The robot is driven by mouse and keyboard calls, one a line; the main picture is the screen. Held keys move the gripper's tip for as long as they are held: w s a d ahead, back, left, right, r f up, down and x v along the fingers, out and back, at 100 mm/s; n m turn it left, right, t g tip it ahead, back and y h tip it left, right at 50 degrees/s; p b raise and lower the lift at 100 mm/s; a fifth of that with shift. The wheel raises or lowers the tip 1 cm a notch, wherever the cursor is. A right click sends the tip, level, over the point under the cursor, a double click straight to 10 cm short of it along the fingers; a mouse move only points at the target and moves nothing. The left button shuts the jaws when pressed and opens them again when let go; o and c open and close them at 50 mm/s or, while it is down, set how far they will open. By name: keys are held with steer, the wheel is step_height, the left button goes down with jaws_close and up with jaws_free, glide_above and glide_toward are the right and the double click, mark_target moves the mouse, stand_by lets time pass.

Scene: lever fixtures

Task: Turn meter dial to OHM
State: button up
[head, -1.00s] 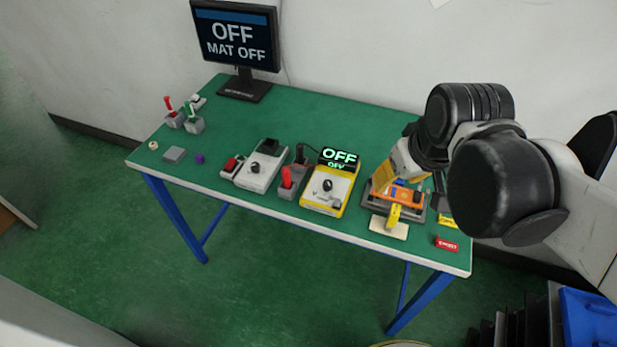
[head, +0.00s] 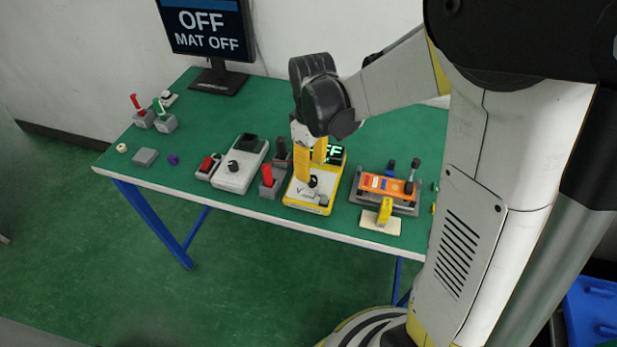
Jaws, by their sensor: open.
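The yellow meter (head: 306,199) with a white face stands near the front edge of the green table. Its black dial (head: 313,181) shows at the middle of the face; the pointer setting is too small to read. Its display (head: 335,154) is partly hidden by my gripper and shows green letters ending in "FF". My gripper (head: 311,178) points down over the meter with its yellow fingers apart, close around or just above the dial. I cannot tell whether the fingers touch the dial.
A red lever (head: 267,176) stands close left of the meter, beside a white box with a black knob (head: 233,166). An orange fixture (head: 388,184) on a grey base is to the right. A monitor (head: 208,28) reading "OFF MAT OFF" stands at the back left.

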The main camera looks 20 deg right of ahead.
mark_target(311, 177)
step_height(311, 177, down, 4)
steer(key=shift+f+b, duration=0.25)
steer(key=shift+b, duration=0.45)
jaws_close()
